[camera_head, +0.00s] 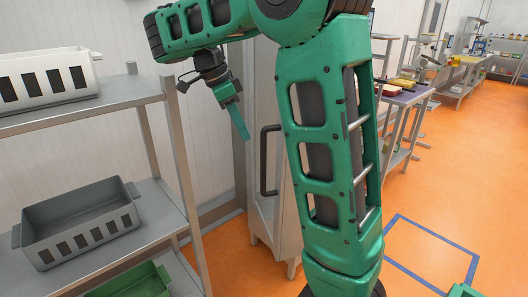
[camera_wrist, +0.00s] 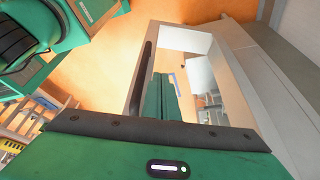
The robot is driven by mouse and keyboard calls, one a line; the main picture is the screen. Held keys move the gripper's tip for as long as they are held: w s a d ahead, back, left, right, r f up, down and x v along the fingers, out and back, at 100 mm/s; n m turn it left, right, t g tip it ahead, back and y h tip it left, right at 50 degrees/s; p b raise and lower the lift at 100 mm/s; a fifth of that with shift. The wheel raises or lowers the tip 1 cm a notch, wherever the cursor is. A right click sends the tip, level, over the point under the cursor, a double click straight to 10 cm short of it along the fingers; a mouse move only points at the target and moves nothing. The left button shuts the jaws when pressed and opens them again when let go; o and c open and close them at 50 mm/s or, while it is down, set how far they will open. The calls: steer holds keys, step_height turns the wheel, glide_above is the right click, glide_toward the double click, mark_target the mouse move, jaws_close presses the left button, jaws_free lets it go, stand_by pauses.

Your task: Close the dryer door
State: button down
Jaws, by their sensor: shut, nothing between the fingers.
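The dryer (camera_head: 285,215) is a tall, pale cabinet on short legs, behind my arm in the head view, which hides much of it. Its door has a long black vertical handle (camera_head: 265,160). In the wrist view the door (camera_wrist: 235,85) shows as a pale frame around a window, with the dark handle (camera_wrist: 139,80) along its left side. I cannot tell how far the door stands open. My gripper (camera_head: 243,132) is shut and empty, pointing down to the left of the handle's upper end. Its teal fingers (camera_wrist: 163,92) show in front of the window; contact is unclear.
A metal shelf (camera_head: 160,90) stands at the left with a white crate (camera_head: 85,97), a grey crate (camera_head: 80,238) and a green crate (camera_head: 140,285). Workbenches (camera_head: 405,97) stand at the back right. Orange floor (camera_head: 470,170) is open at the right.

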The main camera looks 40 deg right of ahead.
mark_target(266, 150)
steer(key=d+f, duration=0.1)
steer(key=f, duration=0.1)
steer(key=s+d+f, duration=0.1)
steer(key=d+f, duration=0.1)
steer(key=f, duration=0.1)
steer(key=s+d+f, duration=0.1)
steer(key=d+f, duration=0.1)
steer(key=shift+s+d+f, duration=0.2)
steer(key=shift+f, duration=0.1)
steer(key=shift+s+d, duration=0.2)
steer(key=shift+d, duration=0.3)
steer(key=shift+a, duration=0.15)
